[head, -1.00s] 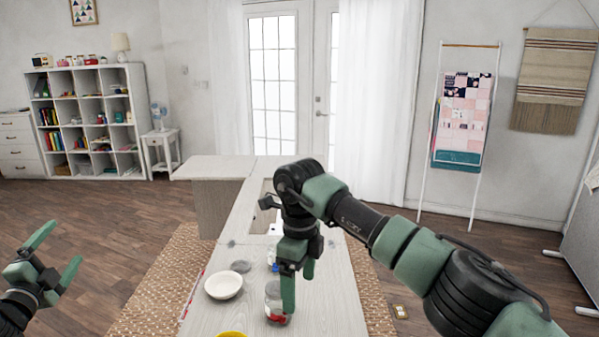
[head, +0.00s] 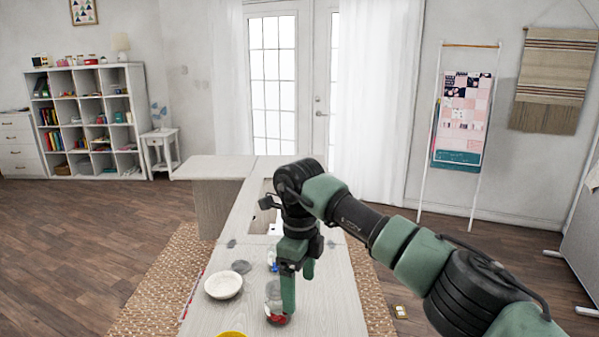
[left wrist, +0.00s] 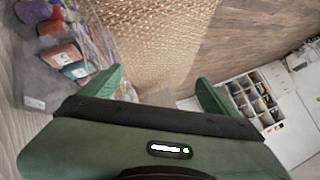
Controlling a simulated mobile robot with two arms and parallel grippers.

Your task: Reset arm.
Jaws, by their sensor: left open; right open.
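My right gripper (head: 297,270) is over the narrow table, pointing down. Its jaws are open, beside and partly in front of a clear jar (head: 273,296) with something red at its bottom. From this view I cannot tell whether they touch. My left gripper is outside the head view. In the left wrist view, the fingers of my left gripper (left wrist: 160,90) are spread wide with nothing between them.
A white bowl (head: 223,285) and a yellow item (head: 231,334) stand on the table (head: 215,318) left of the jar. The left wrist view shows a clear bin (left wrist: 45,95) with colored spools, a woven rug (left wrist: 150,35) and a cubby shelf (left wrist: 250,97).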

